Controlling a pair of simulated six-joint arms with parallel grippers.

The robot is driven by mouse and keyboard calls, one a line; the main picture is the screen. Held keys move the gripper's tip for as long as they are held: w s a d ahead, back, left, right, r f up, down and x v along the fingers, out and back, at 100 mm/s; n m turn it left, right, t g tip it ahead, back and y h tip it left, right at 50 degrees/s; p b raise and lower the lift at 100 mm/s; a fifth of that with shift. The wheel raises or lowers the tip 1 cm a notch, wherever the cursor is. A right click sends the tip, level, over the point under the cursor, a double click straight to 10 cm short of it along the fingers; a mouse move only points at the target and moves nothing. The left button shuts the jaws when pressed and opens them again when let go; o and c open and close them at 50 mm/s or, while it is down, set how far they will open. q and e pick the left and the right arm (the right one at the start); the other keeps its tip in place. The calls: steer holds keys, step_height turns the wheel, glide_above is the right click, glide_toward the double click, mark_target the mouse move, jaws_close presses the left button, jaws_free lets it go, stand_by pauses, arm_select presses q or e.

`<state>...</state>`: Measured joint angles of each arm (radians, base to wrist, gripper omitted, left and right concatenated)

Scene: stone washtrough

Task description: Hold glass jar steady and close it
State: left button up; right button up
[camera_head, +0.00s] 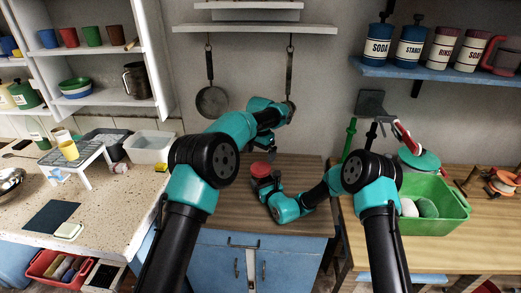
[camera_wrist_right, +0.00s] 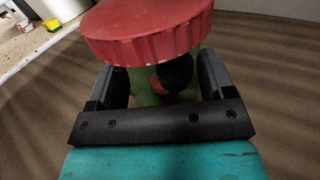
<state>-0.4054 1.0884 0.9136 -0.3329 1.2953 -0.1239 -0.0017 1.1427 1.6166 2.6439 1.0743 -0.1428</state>
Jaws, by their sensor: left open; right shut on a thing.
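The glass jar (camera_wrist_right: 180,98) is greenish and see-through, with dark and reddish things showing inside it. A wide red ribbed lid (camera_wrist_right: 150,35) is over its top; I cannot tell whether it is seated or fastened. My right gripper (camera_wrist_right: 165,88) is shut on the jar below the lid, one finger on each side. In the head view the red lid (camera_head: 261,169) shows above my right gripper (camera_head: 264,182) on the brown wooden counter, and the jar is mostly hidden.
A green tub (camera_head: 435,208) stands right. A stone counter (camera_head: 110,215) with a small rack (camera_head: 75,157) is left. Bare counter surrounds the jar.

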mark_target(261, 168)
arm_select(q)
steer(key=n, duration=0.6)
steer(key=shift+r+n, duration=0.2)
steer(key=shift+n, duration=0.1)
steer(key=n, duration=0.5)
steer(key=shift+r, duration=0.15)
steer(key=n, duration=0.6)
steer(key=shift+r, duration=0.2)
steer(key=n, duration=0.6)
steer(key=shift+r+n, duration=0.15)
steer(key=shift+n, duration=0.25)
steer(key=shift+f, duration=4)
